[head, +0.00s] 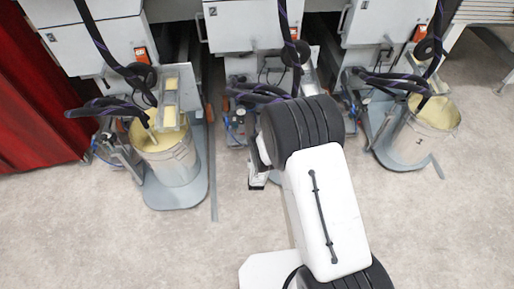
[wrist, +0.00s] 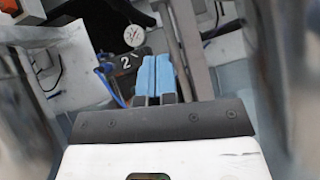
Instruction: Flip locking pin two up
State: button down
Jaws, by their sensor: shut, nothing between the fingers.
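My gripper (wrist: 155,76) shows in the wrist view as two blue fingers side by side, shut with nothing between them. A dark part marked "2" (wrist: 124,63) is just left of the fingertips; I cannot tell whether they touch it. I cannot make out the locking pin itself or whether it is up or down. In the head view my arm reaches to the middle station (head: 240,65), and its dark joint hides the fingers and the pin area.
A grey upright bar (wrist: 190,40) stands right of the fingers. Buckets (head: 172,160) (head: 420,135) stand at the left and right stations. The near floor is open.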

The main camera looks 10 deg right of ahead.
jog(key=s+r+x, duration=0.1)
jog(key=r+x, duration=0.1)
jog(key=x, duration=0.9)
jog(key=shift+d+r, duration=0.25)
jog(key=shift+r, duration=0.1)
dwell(0.5)
jog(key=shift+r, duration=2.9)
jog(key=shift+w, duration=0.1)
jog(key=shift+f, duration=0.1)
jog(key=w+f+v, duration=0.1)
jog(key=f+v, duration=0.1)
jog(key=v, duration=1.1)
jog(key=shift+w+a, duration=0.2)
jog(key=shift+w, duration=0.05)
